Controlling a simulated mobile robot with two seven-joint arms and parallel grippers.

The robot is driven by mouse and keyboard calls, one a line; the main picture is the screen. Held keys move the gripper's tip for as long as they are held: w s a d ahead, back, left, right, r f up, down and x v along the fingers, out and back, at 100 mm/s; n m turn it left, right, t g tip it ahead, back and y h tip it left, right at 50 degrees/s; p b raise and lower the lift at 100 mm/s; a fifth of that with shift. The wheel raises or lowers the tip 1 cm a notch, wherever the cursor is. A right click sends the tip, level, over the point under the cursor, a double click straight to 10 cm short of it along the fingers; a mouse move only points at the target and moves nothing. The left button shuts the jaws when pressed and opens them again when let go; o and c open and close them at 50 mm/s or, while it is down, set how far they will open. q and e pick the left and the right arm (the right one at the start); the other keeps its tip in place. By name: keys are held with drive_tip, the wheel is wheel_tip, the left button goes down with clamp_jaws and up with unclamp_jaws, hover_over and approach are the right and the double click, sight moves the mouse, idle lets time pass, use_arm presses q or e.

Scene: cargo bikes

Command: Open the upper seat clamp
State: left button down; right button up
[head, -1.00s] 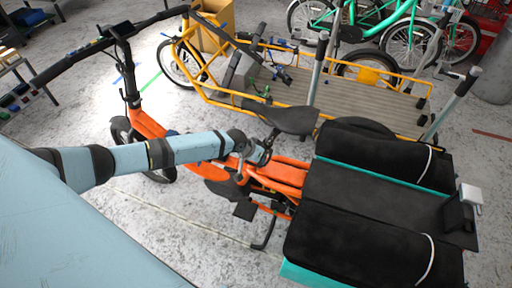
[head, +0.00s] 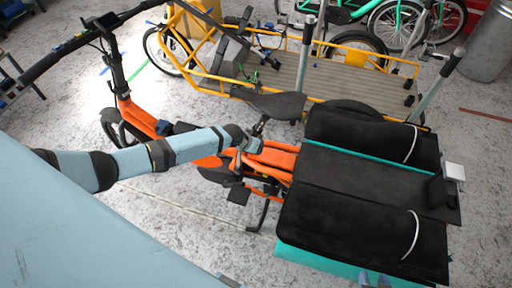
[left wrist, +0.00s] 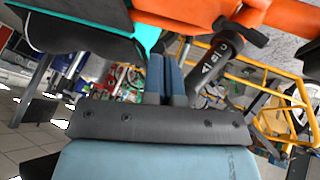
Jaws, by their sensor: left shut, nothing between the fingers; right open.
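The orange cargo bike (head: 270,157) carries a black saddle (head: 272,104) on a short seat post (head: 260,126). My left gripper (head: 255,147) is at the foot of this post; its wrist hides much of the clamp area in the head view. In the left wrist view my left gripper (left wrist: 167,78) is shut and empty, its fingers together. A dark post with pale markings (left wrist: 214,70) is just right of the fingers, with a small black clamp-like part (left wrist: 246,34) beside the orange frame (left wrist: 288,18). I cannot tell whether the clamp is open. My right gripper (head: 374,279) is open and empty at the bottom edge.
Black padded bags (head: 365,200) with teal edges cover the bike's rear. A yellow cargo bike (head: 290,82) with a slatted deck stands close behind. Teal bikes (head: 385,20) stand farther back. Bare concrete floor (head: 150,235) shows at the lower left.

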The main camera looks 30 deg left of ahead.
use_arm(q)
drive_tip(key=shift+w+a, duration=0.1)
drive_tip(key=shift+w+a+r, duration=0.2)
drive_tip(key=shift+w+a, duration=0.2)
drive_tip(key=shift+a, duration=0.1)
